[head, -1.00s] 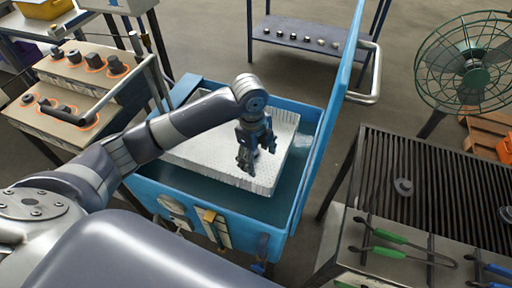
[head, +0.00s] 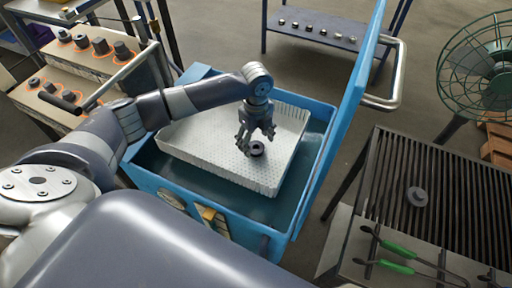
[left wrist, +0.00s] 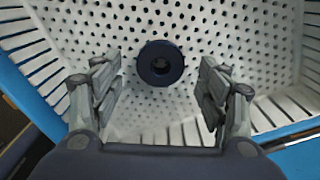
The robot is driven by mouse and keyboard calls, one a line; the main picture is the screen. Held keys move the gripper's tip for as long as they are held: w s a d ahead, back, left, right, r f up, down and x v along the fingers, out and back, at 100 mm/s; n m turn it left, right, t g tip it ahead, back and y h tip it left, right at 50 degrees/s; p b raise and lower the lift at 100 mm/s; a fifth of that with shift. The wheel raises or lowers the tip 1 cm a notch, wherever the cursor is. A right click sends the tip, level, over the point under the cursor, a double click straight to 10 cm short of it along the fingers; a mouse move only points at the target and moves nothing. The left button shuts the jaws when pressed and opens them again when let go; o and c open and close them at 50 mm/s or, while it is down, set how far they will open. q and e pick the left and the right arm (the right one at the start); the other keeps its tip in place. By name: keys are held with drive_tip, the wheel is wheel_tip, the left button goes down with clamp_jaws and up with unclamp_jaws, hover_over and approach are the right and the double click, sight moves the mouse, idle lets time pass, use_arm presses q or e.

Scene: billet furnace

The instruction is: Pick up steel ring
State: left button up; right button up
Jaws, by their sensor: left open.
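The steel ring (head: 257,149) is a small dark ring lying on the floor of a white perforated basket (head: 205,168). In the left wrist view the ring (left wrist: 161,63) shows near the top middle, with its hole facing the camera. My left gripper (head: 256,140) is open and empty, pointing down into the basket above the ring. In the left wrist view its fingers (left wrist: 160,88) stand apart to the left and right, and the ring appears between and a little beyond them. My right gripper is not in view.
The basket sits inside a blue tank (head: 185,194) with a raised blue lid (head: 345,100) on its right. A slatted grill table (head: 450,195) with green-handled tongs (head: 390,246) is at right. A control panel (head: 70,85) stands at left, and a shelf with small parts (head: 320,40) behind.

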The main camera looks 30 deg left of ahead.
sight(256, 146)
use_arm(q)
drive_tip(key=shift+a+f, duration=0.1)
drive_tip(key=shift+f, duration=1.45)
drive_tip(key=shift+w+r, duration=0.1)
drive_tip(key=c, duration=1.4)
drive_tip(key=shift+c, duration=0.2)
